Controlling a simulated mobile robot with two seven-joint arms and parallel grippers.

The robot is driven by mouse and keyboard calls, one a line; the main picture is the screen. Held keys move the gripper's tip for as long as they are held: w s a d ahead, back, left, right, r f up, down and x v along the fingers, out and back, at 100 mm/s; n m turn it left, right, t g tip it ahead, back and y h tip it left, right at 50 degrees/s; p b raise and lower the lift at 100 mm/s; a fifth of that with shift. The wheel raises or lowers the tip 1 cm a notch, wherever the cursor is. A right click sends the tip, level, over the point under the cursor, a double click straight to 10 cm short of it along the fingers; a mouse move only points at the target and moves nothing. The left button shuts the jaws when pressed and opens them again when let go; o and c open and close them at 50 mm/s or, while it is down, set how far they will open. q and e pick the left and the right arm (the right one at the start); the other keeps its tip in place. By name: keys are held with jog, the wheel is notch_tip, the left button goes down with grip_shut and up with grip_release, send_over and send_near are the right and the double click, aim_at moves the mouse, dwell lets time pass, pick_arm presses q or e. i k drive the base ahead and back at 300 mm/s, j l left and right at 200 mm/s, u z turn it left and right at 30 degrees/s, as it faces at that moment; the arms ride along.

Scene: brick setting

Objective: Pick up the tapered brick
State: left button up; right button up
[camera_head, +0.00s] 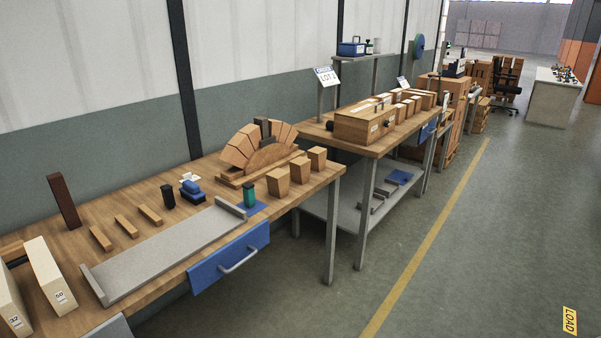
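Three loose tan bricks stand in a row at the right end of the near wooden workbench. The front brick (278,182) looks wider at the top than at the base. The middle brick (299,170) and the back brick (317,159) look similar. Behind them is an arch of tapered bricks (237,151) on a wooden former (268,156), with a dark piece (265,128) at its top. I cannot tell which brick the task names. Neither of my grippers is in view.
A second bench with a wooden box (363,125) stands beyond. The floor at right is clear.

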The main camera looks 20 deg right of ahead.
aim_at(299, 167)
jog(key=i+l+u, duration=0.15)
jog(key=i+l, duration=0.2)
jog(key=i+l+u, duration=0.15)
jog(key=i+l, duration=0.2)
jog(key=i+l+u, duration=0.15)
jog(key=i+l, duration=0.15)
jog(key=l, duration=0.3)
